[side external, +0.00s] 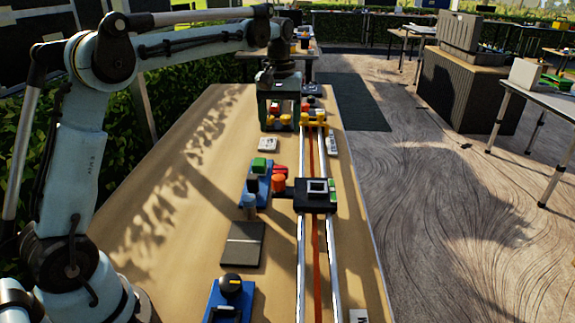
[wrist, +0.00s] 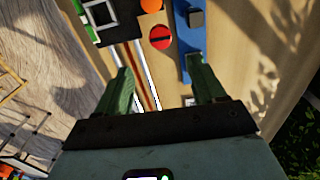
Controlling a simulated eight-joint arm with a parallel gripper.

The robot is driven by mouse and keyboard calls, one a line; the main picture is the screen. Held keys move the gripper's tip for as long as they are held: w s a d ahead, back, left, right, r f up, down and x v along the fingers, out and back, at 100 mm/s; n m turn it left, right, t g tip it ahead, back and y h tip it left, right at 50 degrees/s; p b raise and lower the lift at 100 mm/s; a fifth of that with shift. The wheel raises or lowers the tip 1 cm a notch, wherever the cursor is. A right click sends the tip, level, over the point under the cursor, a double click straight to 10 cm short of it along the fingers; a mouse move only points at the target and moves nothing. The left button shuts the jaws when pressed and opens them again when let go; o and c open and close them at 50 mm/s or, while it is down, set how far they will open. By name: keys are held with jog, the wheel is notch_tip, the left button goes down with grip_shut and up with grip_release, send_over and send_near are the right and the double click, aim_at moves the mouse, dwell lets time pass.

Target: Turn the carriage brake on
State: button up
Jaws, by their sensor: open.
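The carriage (side external: 300,198), a dark block with a square grey frame, sits across the two rails. It shows in part at the upper left of the wrist view (wrist: 112,32). Beside it are an orange round knob (side external: 278,182) and a red part (side external: 281,170). In the wrist view the red part is a round disc (wrist: 160,32) with a dark bar across it, and the orange knob (wrist: 152,4) is cut by the top edge. I cannot tell which is the brake. My gripper (wrist: 161,70) is open and empty, fingers down, toward the table's far end (side external: 280,126), apart from them.
A blue base with a green block (side external: 262,165) stands left of the carriage. A dark flat plate (side external: 243,245) and a blue unit with a black knob (side external: 231,287) lie nearer. Yellow parts (side external: 314,118) stand at the rails' far end. The table's left side is clear.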

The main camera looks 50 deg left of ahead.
aim_at(281, 169)
notch_tip(281, 169, down, 12)
jog(key=shift+f, duration=0.1)
dwell(0.5)
jog(key=c, duration=1.1)
